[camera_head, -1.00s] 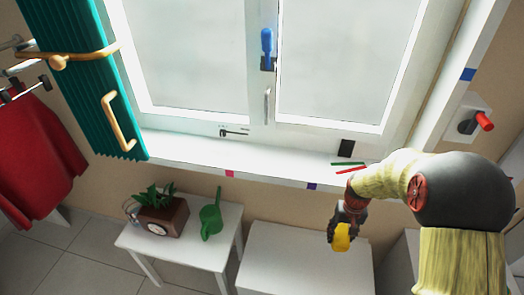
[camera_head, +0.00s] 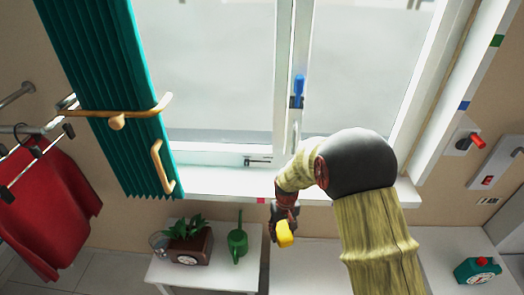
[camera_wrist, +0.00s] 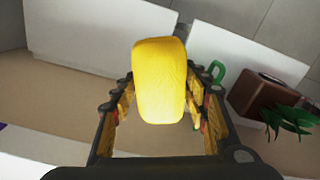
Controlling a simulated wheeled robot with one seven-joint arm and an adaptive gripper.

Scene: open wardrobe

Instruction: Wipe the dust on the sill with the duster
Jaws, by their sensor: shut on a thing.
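The white window sill (camera_head: 222,184) runs below the closed window; I cannot make out dust on it. My gripper (camera_head: 284,222) is below and in front of the sill, near the gap between two white tables. It is shut on a yellow block-like duster (camera_head: 285,235). In the wrist view the duster (camera_wrist: 159,80) sits between the two fingers (camera_wrist: 160,108), apart from any surface. A white edge, likely the sill (camera_wrist: 22,165), shows at the lower left there. My arm hides the right part of the sill.
A plant in a brown box (camera_head: 190,246) and a green watering can (camera_head: 237,242) stand on the left white table (camera_head: 222,276). A teal shutter (camera_head: 105,90) with wooden handles borders the window at left. A red garment (camera_head: 45,205) hangs further left. A green-and-red device (camera_head: 478,270) sits at lower right.

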